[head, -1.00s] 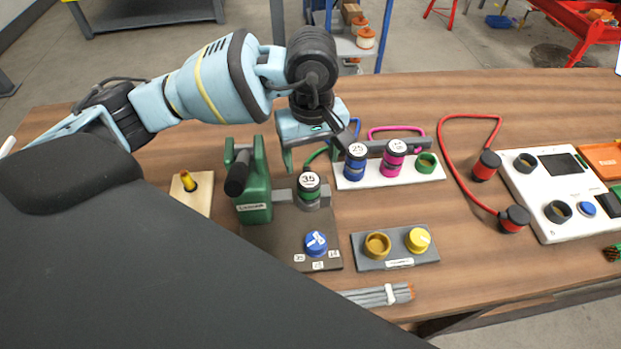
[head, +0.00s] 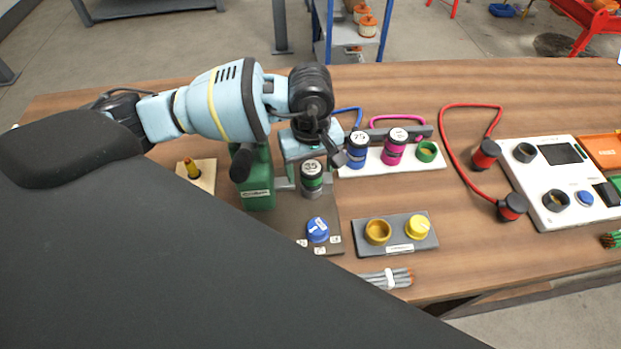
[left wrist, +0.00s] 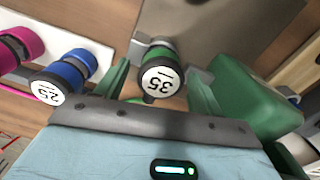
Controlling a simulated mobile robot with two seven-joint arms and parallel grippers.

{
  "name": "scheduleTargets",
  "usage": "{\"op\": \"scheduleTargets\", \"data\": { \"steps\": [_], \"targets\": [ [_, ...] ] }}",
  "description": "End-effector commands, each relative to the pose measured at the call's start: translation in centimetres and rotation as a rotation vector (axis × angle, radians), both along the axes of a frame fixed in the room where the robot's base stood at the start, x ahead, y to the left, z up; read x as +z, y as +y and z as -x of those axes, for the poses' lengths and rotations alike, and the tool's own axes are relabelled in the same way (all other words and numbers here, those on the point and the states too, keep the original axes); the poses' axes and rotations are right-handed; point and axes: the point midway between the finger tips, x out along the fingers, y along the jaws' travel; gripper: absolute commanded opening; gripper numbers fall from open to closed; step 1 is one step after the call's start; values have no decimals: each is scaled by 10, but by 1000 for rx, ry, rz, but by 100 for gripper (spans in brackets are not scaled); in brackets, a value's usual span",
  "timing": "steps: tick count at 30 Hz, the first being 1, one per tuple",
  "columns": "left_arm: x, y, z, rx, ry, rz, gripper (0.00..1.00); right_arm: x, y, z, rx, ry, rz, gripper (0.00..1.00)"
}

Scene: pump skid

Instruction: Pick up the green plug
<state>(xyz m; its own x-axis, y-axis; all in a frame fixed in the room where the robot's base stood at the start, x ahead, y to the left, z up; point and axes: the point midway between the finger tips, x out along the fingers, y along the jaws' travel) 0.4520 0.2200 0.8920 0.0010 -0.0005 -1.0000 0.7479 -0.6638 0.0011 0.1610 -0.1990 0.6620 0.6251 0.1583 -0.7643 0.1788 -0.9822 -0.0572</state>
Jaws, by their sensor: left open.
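The green plug (head: 312,182), with a white cap marked 35, stands upright in a grey holder beside a green clamp block (head: 259,185). My left gripper (head: 307,163) is open, just behind and above the plug in the head view. In the left wrist view the green plug (left wrist: 160,75) lies between the two spread fingers, with a gap visible on each side. The gripper hides the plug's cable in the head view. My right gripper is not in view.
A blue plug (head: 358,152) and a magenta plug (head: 394,148) stand close on the right in a white rack (head: 375,166), beside an empty green ring (head: 427,152). A blue knob (head: 317,230) sits in front. Bare table lies right of the grey two-socket block (head: 398,246).

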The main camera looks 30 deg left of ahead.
Motion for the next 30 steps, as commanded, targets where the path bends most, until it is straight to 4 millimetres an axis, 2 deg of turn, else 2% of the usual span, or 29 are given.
{"op": "scheduleTargets", "data": {
  "steps": [9, 21, 23, 30],
  "targets": [
    [-6, 0, 0, -1, 1, 0, 68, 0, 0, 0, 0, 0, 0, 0],
    [-6, 0, 0, -1, 1, 0, 16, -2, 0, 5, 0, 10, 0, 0],
    [-6, 0, 0, -1, 0, 0, 11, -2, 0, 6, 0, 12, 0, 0],
    [-1, 0, 0, -1, -1, 1, 11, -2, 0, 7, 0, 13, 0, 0]
  ]
}}
